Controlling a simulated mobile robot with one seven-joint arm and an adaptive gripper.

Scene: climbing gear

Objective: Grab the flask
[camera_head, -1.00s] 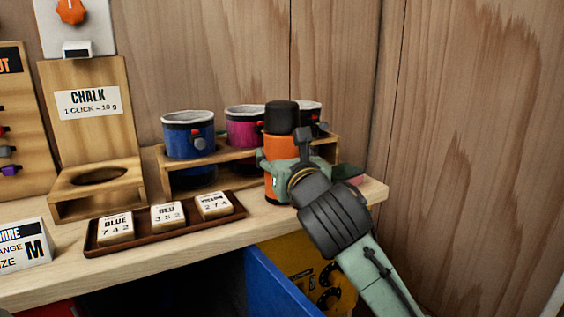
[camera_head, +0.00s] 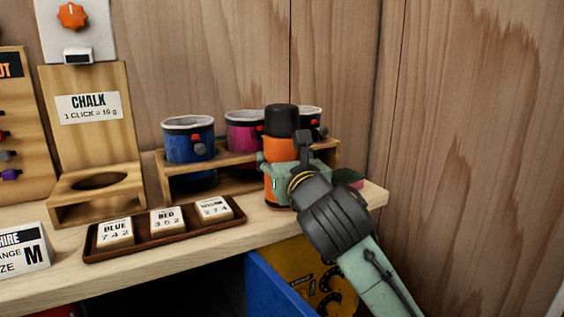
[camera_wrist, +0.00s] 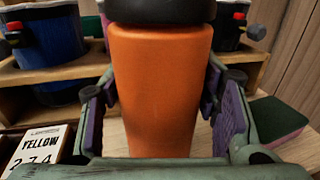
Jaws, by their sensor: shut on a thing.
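The flask (camera_head: 279,150) is orange with a black lid and stands upright near the right end of the wooden shelf. Its orange body fills the middle of the wrist view (camera_wrist: 160,85). My gripper (camera_head: 280,183) is around the flask's body, one finger on each side. In the wrist view my gripper (camera_wrist: 160,112) has purple pads at the left and right sides of the flask. It is shut on the flask. The flask's lower part is partly hidden by my gripper in the head view.
A wooden rack (camera_head: 229,163) with blue, magenta and dark pots stands behind the flask. A brown tray (camera_head: 165,244) with labelled blocks lies to the left. A green and pink sponge (camera_wrist: 272,122) lies right of the flask. A blue panel (camera_head: 283,287) is below the counter.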

